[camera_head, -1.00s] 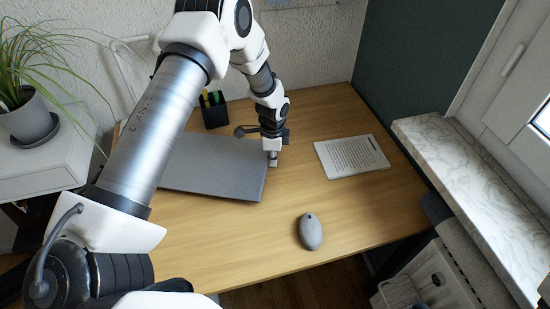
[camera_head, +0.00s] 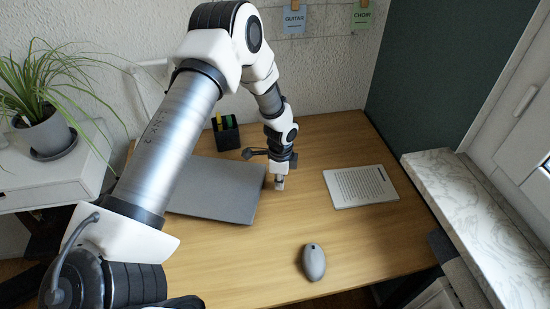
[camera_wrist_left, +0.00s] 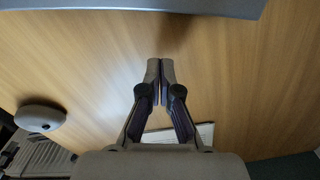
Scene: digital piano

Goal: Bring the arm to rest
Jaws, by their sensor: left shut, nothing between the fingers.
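My left gripper (camera_head: 279,185) is shut and empty. In the head view it points down over the wooden desk, just right of the closed grey laptop (camera_head: 222,190) and apart from the white e-reader (camera_head: 361,187). In the left wrist view the gripper (camera_wrist_left: 160,65) shows its two fingertips pressed together over bare wood. My left arm (camera_head: 178,130) comes in from the left and hides part of the laptop. My right gripper is in neither view.
A grey mouse (camera_head: 313,262) lies at the desk's front. A black pen cup (camera_head: 227,135) stands behind the laptop. A potted plant (camera_head: 43,132) stands on a white cabinet at left. A marble windowsill (camera_head: 480,220) borders the right. The desk's (camera_head: 235,262) front middle is clear.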

